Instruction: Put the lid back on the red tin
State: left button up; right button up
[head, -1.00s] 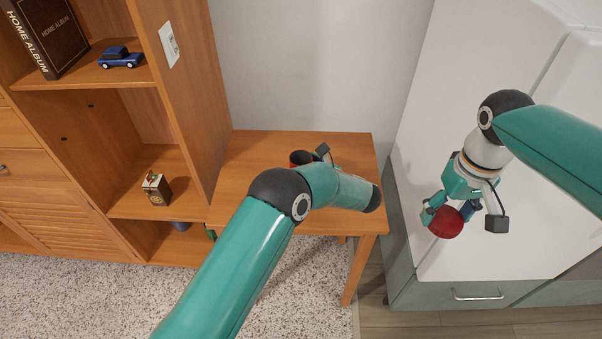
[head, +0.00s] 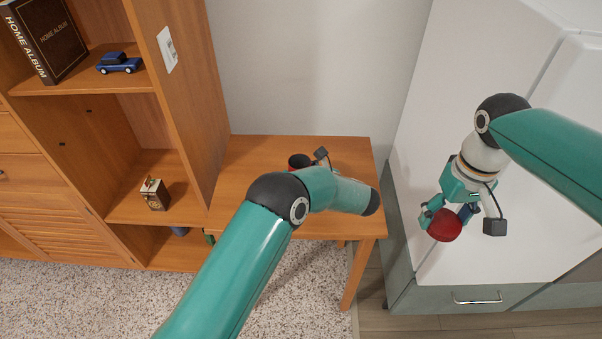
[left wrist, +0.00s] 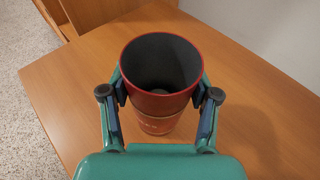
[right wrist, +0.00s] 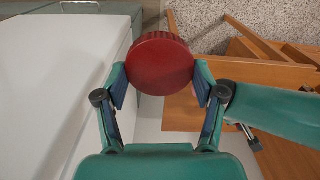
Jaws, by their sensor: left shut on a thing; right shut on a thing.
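The red tin (left wrist: 160,103) stands upright and open on the wooden table, its dark inside empty as far as I see in the left wrist view. In the head view only a bit of the tin (head: 299,161) shows behind my left arm. My left gripper (left wrist: 161,92) is shut on the tin, one finger on each side. The round red lid (right wrist: 160,64) is held between the fingers of my right gripper (right wrist: 160,88). In the head view my right gripper (head: 445,212) holds the lid (head: 445,226) in the air, right of the table and in front of the white cabinet.
The wooden table (head: 250,165) has bare top around the tin. A wooden shelf unit (head: 205,90) stands left of it, holding a blue toy car (head: 119,63), an album (head: 50,40) and a small box (head: 155,193). The white cabinet (head: 420,130) stands to the right.

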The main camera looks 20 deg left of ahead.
pick_arm(q)
notch_tip(320, 180, up, 28)
dwell(0.3)
